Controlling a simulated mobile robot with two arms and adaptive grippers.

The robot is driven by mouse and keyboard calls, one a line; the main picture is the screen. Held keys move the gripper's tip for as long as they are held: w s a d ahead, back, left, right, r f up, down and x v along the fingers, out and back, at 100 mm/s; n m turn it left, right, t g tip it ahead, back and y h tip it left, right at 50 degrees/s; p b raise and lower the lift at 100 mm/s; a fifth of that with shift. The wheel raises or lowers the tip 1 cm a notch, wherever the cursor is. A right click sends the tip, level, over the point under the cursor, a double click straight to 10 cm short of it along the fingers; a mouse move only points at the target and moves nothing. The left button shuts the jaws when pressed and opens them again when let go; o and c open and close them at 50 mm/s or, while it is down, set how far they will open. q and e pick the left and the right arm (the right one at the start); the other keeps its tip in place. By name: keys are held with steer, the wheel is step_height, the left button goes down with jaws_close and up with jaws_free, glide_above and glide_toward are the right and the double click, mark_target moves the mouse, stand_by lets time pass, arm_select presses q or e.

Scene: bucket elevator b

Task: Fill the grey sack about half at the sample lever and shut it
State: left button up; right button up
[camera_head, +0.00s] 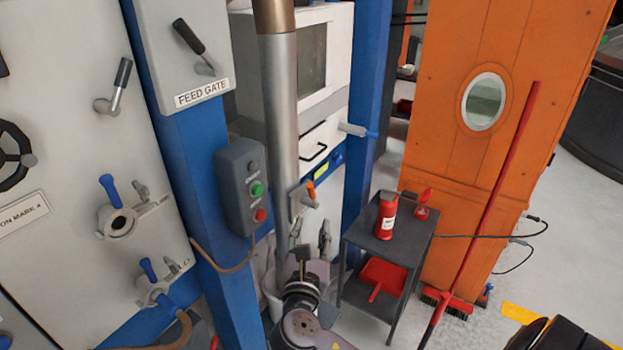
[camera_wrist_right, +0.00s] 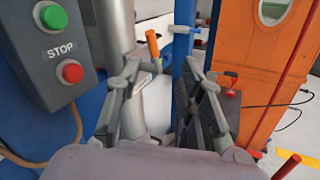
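The orange-handled lever (camera_head: 309,190) sits low on the grey vertical pipe (camera_head: 284,105). I take it as the sample lever. In the right wrist view its orange handle (camera_wrist_right: 153,44) shows beyond my fingers. My right gripper (camera_head: 311,236) is in front of the pipe's lower end, below the lever. Its fingers (camera_wrist_right: 160,72) stand apart in the wrist view, with nothing clearly held between them. A pale object (camera_head: 268,288) is partly hidden behind my right gripper; I cannot tell whether it is the grey sack. My left gripper is not in view.
A grey switch box (camera_head: 241,185) with green and red buttons is left of the pipe. A dark trolley (camera_head: 362,240) on the right carries a red bottle (camera_head: 386,217). A red broom (camera_head: 490,200) leans on the orange cabinet (camera_head: 500,60).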

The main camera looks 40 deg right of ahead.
mark_target(311, 194)
steer(key=w+d+n+p, duration=0.1)
steer(key=w+d+n, duration=0.1)
steer(key=w+d, duration=0.1)
steer(key=w+d+n+p, duration=0.2)
steer(key=w+d, duration=0.1)
steer(key=w, duration=0.2)
steer(key=w+d+n+y+p, duration=0.1)
steer(key=w+d+n, duration=0.1)
steer(key=w, duration=0.2)
steer(key=shift+w+d+f+t+p, duration=0.15)
steer(key=shift+d+f+t+p, duration=0.2)
steer(key=shift+d+t, duration=0.05)
jaws_close()
stand_by(0.3)
stand_by(0.5)
